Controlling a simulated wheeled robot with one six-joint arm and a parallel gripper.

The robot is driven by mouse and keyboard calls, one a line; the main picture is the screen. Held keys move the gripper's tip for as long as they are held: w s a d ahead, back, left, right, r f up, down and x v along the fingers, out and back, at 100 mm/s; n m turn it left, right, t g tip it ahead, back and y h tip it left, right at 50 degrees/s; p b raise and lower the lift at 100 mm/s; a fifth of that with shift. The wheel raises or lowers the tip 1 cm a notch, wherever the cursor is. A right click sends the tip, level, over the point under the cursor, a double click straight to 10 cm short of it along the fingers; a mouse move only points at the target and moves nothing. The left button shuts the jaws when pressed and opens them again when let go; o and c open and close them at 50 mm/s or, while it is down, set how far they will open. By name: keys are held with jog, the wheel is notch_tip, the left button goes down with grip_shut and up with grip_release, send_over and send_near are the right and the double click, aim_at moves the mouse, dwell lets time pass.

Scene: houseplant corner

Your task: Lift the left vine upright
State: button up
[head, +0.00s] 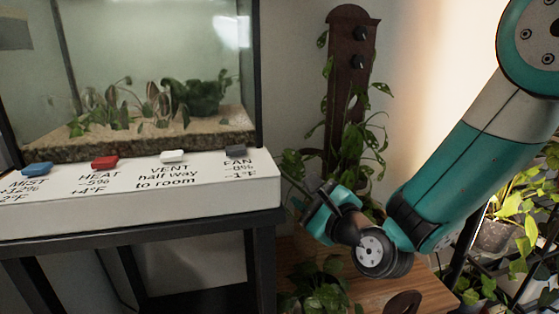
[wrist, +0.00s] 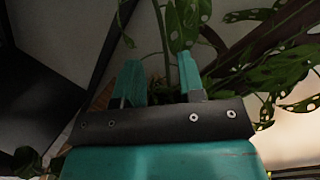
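A dark wooden board with round pegs (head: 350,80) stands upright in the corner, with leafy stems around it. The left vine (head: 293,166) leans out to the left of the board, its leaves near the tank stand. My gripper (head: 318,200) is low in front of it, and its fingertips are hard to make out in the head view. In the wrist view, my gripper (wrist: 159,75) has its two teal fingers apart. A green stem (wrist: 163,35) passes between or just beyond them, with a gap on each side. The vine's base is hidden by my gripper.
A glass tank (head: 130,80) stands on a white-topped stand (head: 225,190) at left, with coloured switches along its front. Another leafy plant (head: 322,290) is below my gripper on the wooden surface (head: 385,292). More potted plants (head: 500,225) stand on a rack at right.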

aim_at(302, 191)
jog(key=p+x, duration=0.1)
jog(key=x, duration=0.9)
jog(key=shift+w+a, duration=0.2)
grip_shut()
